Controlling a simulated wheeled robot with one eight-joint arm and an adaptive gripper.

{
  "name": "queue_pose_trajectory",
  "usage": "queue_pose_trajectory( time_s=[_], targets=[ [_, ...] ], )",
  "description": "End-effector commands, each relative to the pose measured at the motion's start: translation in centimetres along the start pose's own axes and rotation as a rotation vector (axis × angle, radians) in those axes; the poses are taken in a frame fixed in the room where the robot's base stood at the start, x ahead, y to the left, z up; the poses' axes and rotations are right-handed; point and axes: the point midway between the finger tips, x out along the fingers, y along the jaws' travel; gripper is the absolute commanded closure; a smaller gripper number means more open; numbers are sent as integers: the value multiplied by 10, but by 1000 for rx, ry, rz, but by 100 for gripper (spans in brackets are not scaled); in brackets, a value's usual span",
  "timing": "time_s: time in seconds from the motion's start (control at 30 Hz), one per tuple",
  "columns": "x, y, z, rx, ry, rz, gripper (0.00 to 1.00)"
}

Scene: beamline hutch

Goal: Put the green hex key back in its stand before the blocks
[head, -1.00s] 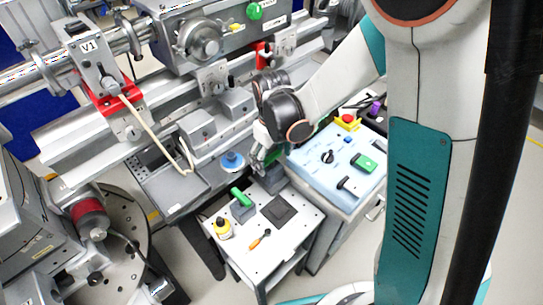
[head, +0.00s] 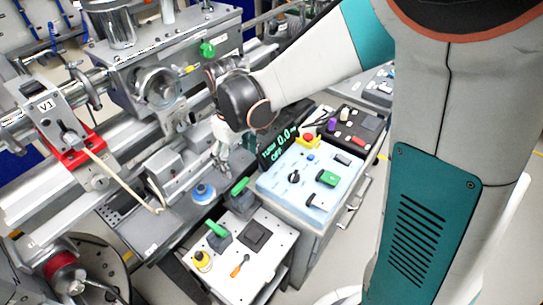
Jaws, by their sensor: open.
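My gripper (head: 221,160) is open and empty. It hangs over the grey machine tray, up and to the left of a dark grey stand (head: 243,206) at the back of the small white table (head: 262,272). A green handle (head: 239,187) stands tilted in or on that stand. A second green handle (head: 217,229) sits at another dark grey stand (head: 220,243) nearer the front. I cannot tell from their handles which is the hex key, and their lower parts are hidden. Grey blocks (head: 163,168) sit on the machine bed.
A dark square pad (head: 255,235), an orange-handled tool (head: 239,267) and a yellow-topped bottle (head: 202,261) are on the table. A blue round item (head: 203,192) lies on the tray. The light-blue control panel (head: 285,183) stands close on the right.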

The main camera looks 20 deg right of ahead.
Motion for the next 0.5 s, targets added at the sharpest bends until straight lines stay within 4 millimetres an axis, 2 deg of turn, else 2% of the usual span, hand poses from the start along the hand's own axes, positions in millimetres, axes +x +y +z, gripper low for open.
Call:
queue_pose_trajectory(
  time_s=[0.17,0.3,0.5],
  targets=[
    [-27,5,20,63,59,23,21],
    [-55,8,45,138,134,51,21],
    [-86,10,80,248,245,88,21]
  ],
)
